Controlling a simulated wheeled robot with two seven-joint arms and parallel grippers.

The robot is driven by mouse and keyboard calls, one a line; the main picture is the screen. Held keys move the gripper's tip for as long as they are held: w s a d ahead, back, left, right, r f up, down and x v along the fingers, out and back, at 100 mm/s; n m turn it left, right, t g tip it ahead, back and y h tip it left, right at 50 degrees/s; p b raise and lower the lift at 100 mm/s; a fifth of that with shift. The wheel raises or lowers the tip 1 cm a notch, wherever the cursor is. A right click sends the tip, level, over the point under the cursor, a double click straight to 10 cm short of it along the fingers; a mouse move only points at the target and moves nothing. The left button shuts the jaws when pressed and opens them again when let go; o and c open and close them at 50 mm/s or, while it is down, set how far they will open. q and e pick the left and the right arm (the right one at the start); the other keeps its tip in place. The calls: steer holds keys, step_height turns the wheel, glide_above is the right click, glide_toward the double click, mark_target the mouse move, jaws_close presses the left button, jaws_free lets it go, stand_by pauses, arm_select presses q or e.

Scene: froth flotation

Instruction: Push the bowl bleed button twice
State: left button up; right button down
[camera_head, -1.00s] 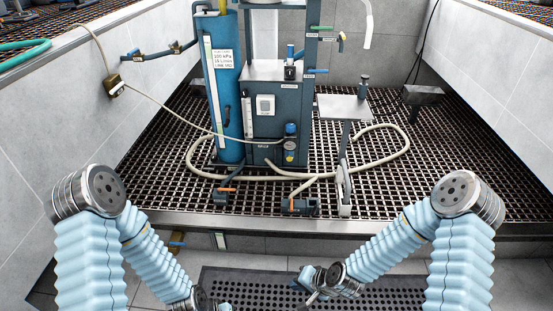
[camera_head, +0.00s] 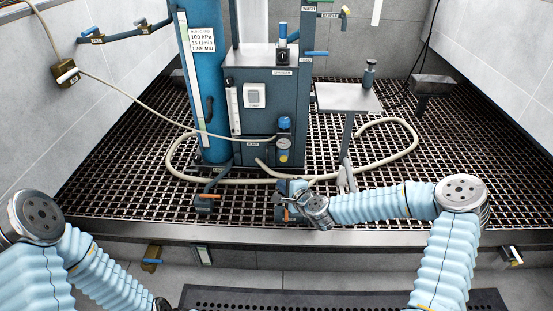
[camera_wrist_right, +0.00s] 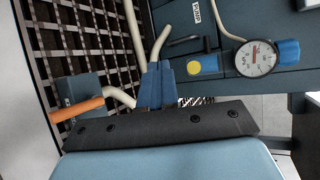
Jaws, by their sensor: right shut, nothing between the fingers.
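A blue filter-regulator (camera_head: 285,141) with a round gauge is on the front of the dark cabinet. A yellow round spot (camera_head: 283,157) shows at its lower end; I take it for the bowl bleed button, though I can read no label there. In the right wrist view the yellow disc (camera_wrist_right: 195,67) lies beside the gauge (camera_wrist_right: 256,58). My right gripper (camera_head: 291,187) is shut and empty, below and in front of the regulator. Its blue fingers (camera_wrist_right: 156,86) point towards the cabinet, apart from the yellow disc. My left gripper is out of view below the head picture.
An orange-handled valve (camera_wrist_right: 78,110) sits close beside my right gripper. A pale hose (camera_head: 400,155) loops over the grating around the cabinet (camera_head: 266,112). A blue column (camera_head: 205,95) stands left, a small metal table (camera_head: 345,98) right. The grating's front edge (camera_head: 150,230) is below.

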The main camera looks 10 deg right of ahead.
steer(key=shift+w, duration=0.2)
glide_toward(283, 159)
steer(key=w+a+f, duration=0.3)
steer(key=a, duration=0.1)
steer(key=shift+w+d+f+b, duration=0.1)
steer(key=shift+w+d+b, duration=0.1)
steer(key=shift+w, duration=0.2)
steer(key=shift+w+d+b, duration=0.15)
steer(key=shift+w+b, duration=0.05)
steer(key=shift+w, duration=0.15)
steer(key=shift+w, duration=0.1)
stand_by(1.5)
steer(key=shift+w+d+b, duration=0.15)
steer(key=shift+w+b, duration=0.15)
